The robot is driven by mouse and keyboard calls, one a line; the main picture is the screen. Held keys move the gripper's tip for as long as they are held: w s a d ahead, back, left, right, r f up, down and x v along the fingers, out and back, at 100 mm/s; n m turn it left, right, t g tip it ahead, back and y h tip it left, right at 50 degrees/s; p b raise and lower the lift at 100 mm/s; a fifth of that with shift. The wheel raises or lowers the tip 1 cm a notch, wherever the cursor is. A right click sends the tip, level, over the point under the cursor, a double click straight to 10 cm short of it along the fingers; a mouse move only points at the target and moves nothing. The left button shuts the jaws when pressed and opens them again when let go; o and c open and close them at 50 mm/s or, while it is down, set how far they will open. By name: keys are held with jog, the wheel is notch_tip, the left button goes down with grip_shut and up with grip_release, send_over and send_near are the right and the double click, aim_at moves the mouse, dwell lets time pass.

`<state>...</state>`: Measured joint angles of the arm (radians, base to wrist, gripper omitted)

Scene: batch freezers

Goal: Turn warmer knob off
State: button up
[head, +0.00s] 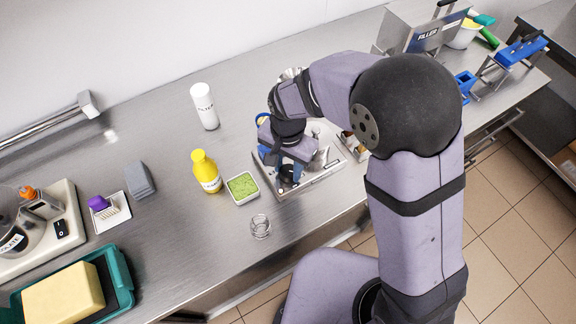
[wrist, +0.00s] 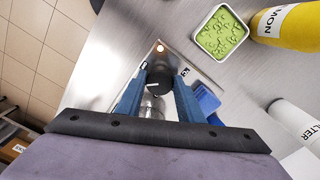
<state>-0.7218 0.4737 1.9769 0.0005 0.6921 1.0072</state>
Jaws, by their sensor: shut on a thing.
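The warmer (head: 322,180) is a steel unit set on the counter under my arm. Its black knob (wrist: 160,84) with a white pointer line shows in the wrist view, between the two blue fingers. My gripper (wrist: 157,88) is shut on the knob, one finger at each side. In the wrist view the white line lies roughly level across the picture. A small orange-white lamp (wrist: 160,48) glows on the panel beyond the knob. In the head view my gripper (head: 286,168) covers much of the warmer's near-left end.
A square dish of green bits (head: 242,187) and a yellow bottle (head: 206,172) stand close left of the warmer. A white bottle (head: 205,107) stands behind them, and a small glass jar (head: 261,226) stands in front.

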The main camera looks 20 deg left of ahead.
aim_at(287, 171)
jog(key=m, duration=0.3)
jog(key=shift+w+a+r+m, duration=0.1)
jog(key=shift+w+m, duration=0.05)
jog(key=shift+m, duration=2.05)
jog(key=o, duration=1.1)
jog(key=shift+c, duration=0.2)
jog(key=shift+r+b, duration=0.9)
jog(key=shift+r, duration=2.75)
